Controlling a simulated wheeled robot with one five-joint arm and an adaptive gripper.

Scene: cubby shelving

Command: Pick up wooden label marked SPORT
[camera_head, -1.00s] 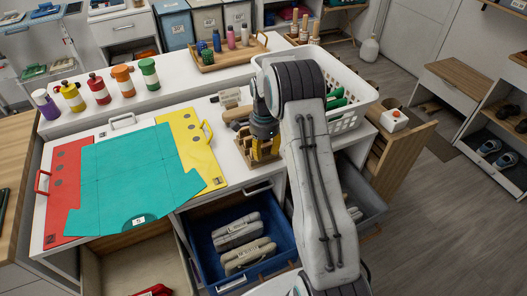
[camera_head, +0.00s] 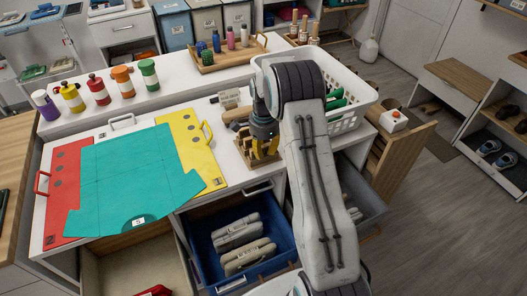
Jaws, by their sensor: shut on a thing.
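My gripper (camera_head: 264,148) has yellow fingertips and points down over the worktop, left of my forearm. It is shut on a small wooden piece, mostly hidden between the fingers. I cannot read SPORT on it, so I cannot tell for sure that it is that label. A wooden rack with upright slats (camera_head: 247,157) stands right at the fingertips on the white worktop. Whether the held piece is clear of the rack cannot be told.
A white basket (camera_head: 345,118) stands right of my arm. A teal folder (camera_head: 130,175) lies over red and yellow ones on the left. An open blue drawer (camera_head: 282,225) is below the worktop edge. Colored bottles (camera_head: 150,75) line the raised shelf behind.

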